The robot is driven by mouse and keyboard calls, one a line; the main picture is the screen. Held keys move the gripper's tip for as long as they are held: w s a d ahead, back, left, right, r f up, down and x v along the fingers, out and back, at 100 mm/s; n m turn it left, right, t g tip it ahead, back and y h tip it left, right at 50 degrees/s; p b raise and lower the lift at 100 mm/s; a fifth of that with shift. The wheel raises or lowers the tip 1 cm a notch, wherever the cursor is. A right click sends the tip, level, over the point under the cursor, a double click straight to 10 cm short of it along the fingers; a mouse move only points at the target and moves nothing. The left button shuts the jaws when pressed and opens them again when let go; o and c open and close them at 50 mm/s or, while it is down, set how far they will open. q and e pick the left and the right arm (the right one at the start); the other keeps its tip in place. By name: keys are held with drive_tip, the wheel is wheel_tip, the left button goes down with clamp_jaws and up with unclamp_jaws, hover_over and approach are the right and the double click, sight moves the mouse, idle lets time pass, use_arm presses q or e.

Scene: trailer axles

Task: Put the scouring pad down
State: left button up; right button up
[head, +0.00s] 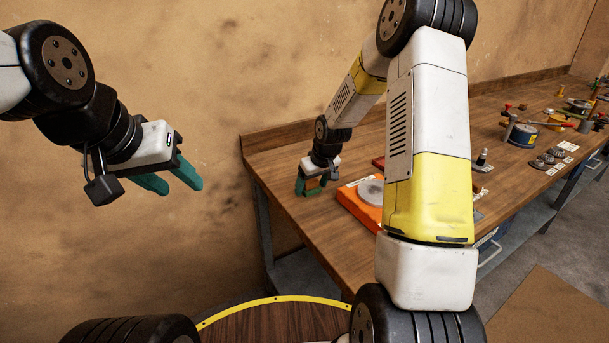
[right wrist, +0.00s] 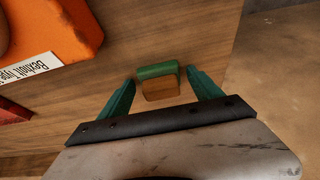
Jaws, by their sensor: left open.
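The scouring pad (right wrist: 158,82) has a green face and an orange-brown body. In the right wrist view it is between the fingertips of my right gripper (right wrist: 160,76), with a narrow gap showing on each side. In the head view my right gripper (head: 308,187) is low over the left end of the workbench (head: 300,225), and a bit of the pad (head: 314,183) shows between its teal fingers. The pad seems to be at the bench top; contact is hard to tell. My left gripper (head: 172,180) is open and empty in front of the wall, left of the bench.
An orange block (head: 362,208) with a round grey top stands just right of my right gripper; it also shows in the right wrist view (right wrist: 65,35) beside a white label (right wrist: 25,72). Tools and small parts crowd the far bench. The bench's left corner is clear.

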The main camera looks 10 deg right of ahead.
drive_tip(key=s+d+r+m, duration=0.1)
drive_tip(key=s+r, duration=0.7)
drive_tip(key=r, duration=0.3)
drive_tip(key=s+r+m, duration=0.1)
drive_tip(key=s+r, duration=0.7)
drive_tip(key=r, duration=0.4)
drive_tip(key=s+r+m+t, duration=0.1)
drive_tip(key=s+r+t, duration=0.1)
drive_tip(key=s, duration=1.4)
drive_tip(key=shift+a+r+m, duration=0.2)
drive_tip(key=shift+r+m, duration=0.2)
drive_tip(key=shift+r, duration=0.15)
drive_tip(key=shift+o, duration=0.4)
